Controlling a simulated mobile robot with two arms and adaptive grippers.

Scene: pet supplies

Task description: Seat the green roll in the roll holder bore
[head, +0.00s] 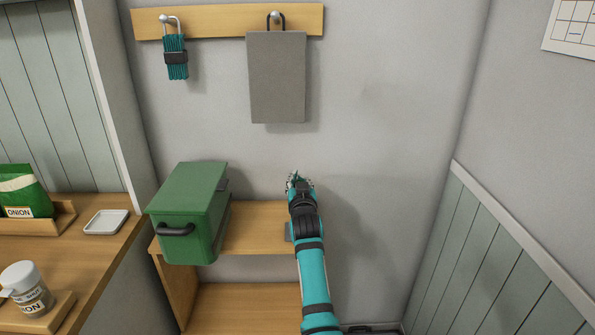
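My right arm reaches up from the bottom over the low wooden shelf, and its gripper (299,182) points away from me toward the back wall. The fingers are small and seen from behind. A small green patch shows at the fingertips, but I cannot tell whether it is the green roll or part of the gripper. A small grey piece (289,231) shows at the left side of my arm above the shelf, mostly hidden; I cannot tell whether it is the roll holder. No bore is visible. My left gripper is not in view.
A green lidded bin (186,215) with a dark handle stands on the left of the shelf (251,229). A grey panel (276,78) and a teal brush (176,58) hang from a wall rail (226,20). A wooden counter (90,257) is at left.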

